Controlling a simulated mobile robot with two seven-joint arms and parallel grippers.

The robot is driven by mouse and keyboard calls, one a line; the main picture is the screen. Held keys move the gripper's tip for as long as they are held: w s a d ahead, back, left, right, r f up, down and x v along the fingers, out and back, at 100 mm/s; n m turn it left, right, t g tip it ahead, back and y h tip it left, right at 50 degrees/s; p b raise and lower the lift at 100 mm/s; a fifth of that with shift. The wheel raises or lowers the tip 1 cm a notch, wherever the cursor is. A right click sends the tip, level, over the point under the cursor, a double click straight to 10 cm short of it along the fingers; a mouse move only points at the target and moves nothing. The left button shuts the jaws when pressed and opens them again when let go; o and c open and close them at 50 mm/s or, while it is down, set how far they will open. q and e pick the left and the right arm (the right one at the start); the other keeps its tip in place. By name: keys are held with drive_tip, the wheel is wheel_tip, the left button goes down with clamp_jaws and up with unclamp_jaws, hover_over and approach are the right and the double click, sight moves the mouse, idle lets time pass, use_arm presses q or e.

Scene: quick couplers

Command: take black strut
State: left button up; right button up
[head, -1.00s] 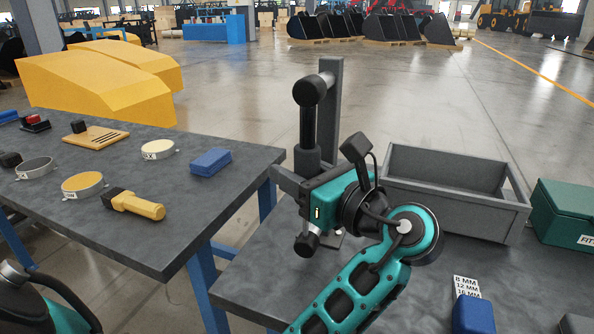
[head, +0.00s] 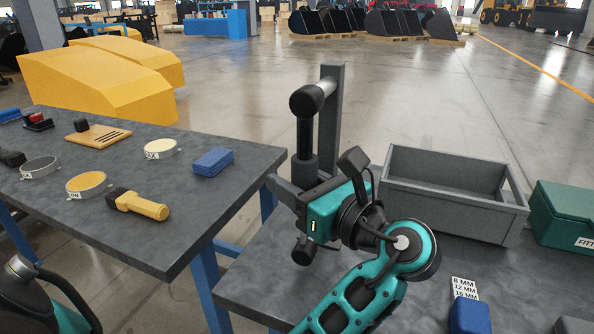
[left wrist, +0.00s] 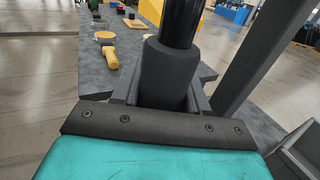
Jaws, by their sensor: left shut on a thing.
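The black strut (head: 304,138) is upright in front of the grey post (head: 331,130). Its top eye is at the peg near the post's top; I cannot tell whether the peg still passes through it. My left gripper (head: 287,190) is shut around the strut's thick lower body, and its teal housing hides part of it. The strut's lower end shows below the gripper. In the left wrist view the strut (left wrist: 172,70) stands between the fingers of the left gripper (left wrist: 165,100). My right gripper is out of view.
A grey open bin (head: 450,205) and a green box (head: 565,216) stand right of the post. A blue block (head: 470,315) and a size label (head: 465,288) are in front. The left table (head: 120,215) holds a yellow-handled tool (head: 140,205), round dishes and another blue block (head: 213,162).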

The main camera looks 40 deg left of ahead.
use_arm(q)
drive_tip(key=shift+s+d+p, duration=0.2)
drive_tip(key=shift+s+p, duration=0.55)
drive_tip(key=shift+s, duration=0.1)
drive_tip(key=shift+r, duration=0.1)
